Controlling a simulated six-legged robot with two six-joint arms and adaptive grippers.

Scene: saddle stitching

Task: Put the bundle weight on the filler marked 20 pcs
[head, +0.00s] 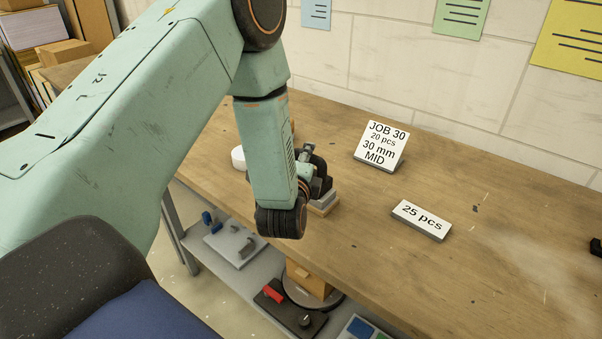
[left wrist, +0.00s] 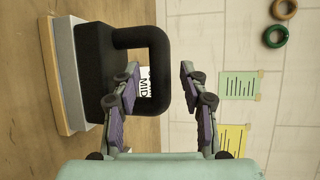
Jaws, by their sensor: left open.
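The bundle weight is a black block with a loop handle; it fills the upper left of the left wrist view (left wrist: 95,62). In the head view its dark shape (head: 324,172) is mostly hidden behind my left gripper (head: 312,172). It rests on a light grey slab (left wrist: 63,70) over a tan layer. My left gripper, also in the left wrist view (left wrist: 159,88), is open, with the handle's outer bar between its fingers in the picture; contact cannot be told. A flat grey block marked 25 pcs (head: 421,219) lies to the right. No filler marked 20 pcs is readable.
A white sign (head: 381,144) reads JOB 30, 20 pcs, 30 mm, MID. A white round thing (head: 238,158) is partly hidden behind my arm. The wooden table (head: 480,270) is mostly clear in front and right. A dark object (head: 596,247) is cut off at the right edge.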

